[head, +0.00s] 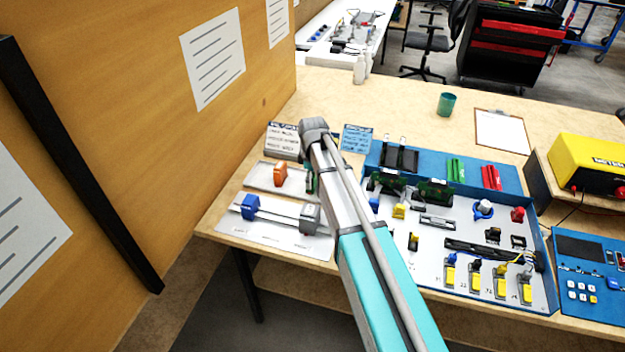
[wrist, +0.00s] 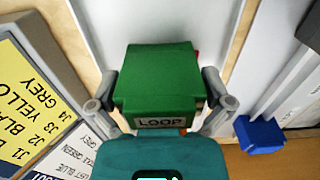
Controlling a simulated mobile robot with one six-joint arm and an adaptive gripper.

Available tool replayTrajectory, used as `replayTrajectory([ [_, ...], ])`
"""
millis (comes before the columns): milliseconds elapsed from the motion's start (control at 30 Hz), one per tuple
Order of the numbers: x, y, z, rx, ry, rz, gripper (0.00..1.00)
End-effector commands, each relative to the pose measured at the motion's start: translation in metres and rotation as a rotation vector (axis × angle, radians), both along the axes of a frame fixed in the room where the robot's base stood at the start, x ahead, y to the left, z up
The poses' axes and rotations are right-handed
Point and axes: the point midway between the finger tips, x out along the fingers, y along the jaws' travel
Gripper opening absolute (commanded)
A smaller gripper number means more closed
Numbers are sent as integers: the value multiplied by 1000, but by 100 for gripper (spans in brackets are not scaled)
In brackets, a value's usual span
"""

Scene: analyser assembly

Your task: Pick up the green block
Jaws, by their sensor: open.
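The green block (wrist: 156,80), labelled LOOP, sits in the middle of the wrist view over a pale plate. My gripper (wrist: 160,82) is open, with one finger on each side of the block. I cannot tell whether the fingers touch it. In the head view my arm hides nearly all of the block; a sliver of green (head: 310,184) shows at the arm's left edge.
An orange block (head: 280,174) stands left of my arm on the plate. A blue block (head: 250,206) and grey block (head: 310,217) sit on a rail in front. A parts tray (head: 470,212) lies to the right. A wooden wall (head: 150,120) rises at left.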

Motion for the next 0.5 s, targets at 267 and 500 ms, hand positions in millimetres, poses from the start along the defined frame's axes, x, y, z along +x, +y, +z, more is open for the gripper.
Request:
replayTrajectory([
  [267,0,0,0,0,0,0,100],
  [500,0,0,0,0,0,0,78],
])
